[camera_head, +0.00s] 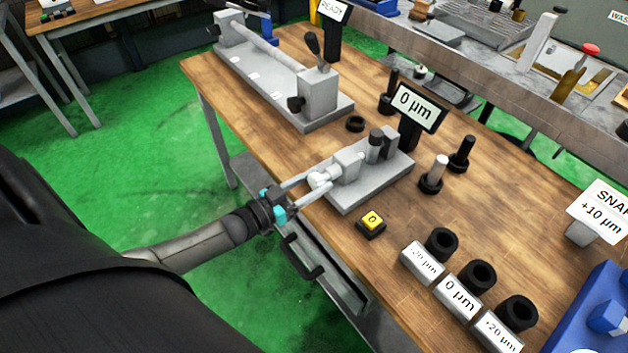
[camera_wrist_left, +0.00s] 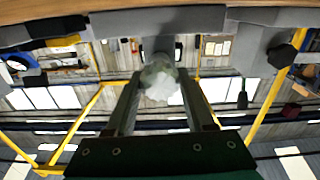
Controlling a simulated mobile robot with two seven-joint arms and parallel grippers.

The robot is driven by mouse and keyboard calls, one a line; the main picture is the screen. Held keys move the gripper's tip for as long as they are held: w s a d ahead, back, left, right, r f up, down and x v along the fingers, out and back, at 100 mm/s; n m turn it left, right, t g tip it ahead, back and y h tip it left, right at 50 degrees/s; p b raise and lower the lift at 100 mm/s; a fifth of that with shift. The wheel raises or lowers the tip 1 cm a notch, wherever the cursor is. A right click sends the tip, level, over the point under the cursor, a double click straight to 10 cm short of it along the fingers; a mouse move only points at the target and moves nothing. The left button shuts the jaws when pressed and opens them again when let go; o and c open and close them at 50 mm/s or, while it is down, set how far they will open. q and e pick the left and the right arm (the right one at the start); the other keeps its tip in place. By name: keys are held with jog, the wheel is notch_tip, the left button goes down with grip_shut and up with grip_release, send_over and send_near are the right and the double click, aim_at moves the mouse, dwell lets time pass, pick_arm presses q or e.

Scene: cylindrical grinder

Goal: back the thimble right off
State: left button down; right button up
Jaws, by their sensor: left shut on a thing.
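The thimble (camera_head: 321,180) is a pale, rounded knob at the near left end of a grey bench gauge (camera_head: 374,182) on the wooden table. My left gripper (camera_head: 314,186) reaches in from the left and is shut on the thimble, one finger on each side. In the left wrist view the thimble (camera_wrist_left: 160,80) shows as a whitish faceted knob between the fingertips of the gripper (camera_wrist_left: 161,88). A display reading 0 µm (camera_head: 415,106) stands behind the gauge. My right gripper is not in view.
A yellow button (camera_head: 372,219) sits in front of the gauge. Labelled blocks (camera_head: 457,297) with black rings (camera_head: 477,274) stand at the right front. Black-based posts (camera_head: 461,154) stand right of the gauge. A longer grey fixture (camera_head: 270,75) fills the back left. A drawer handle (camera_head: 303,262) is below the table edge.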

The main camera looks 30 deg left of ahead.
pick_arm(q)
jog(key=shift+n, duration=0.9)
jog(key=shift+c, duration=1.3)
grip_release()
jog(key=v, duration=1.5)
jog(key=shift+p, duration=0.45)
jog(key=shift+s+a, duration=0.1)
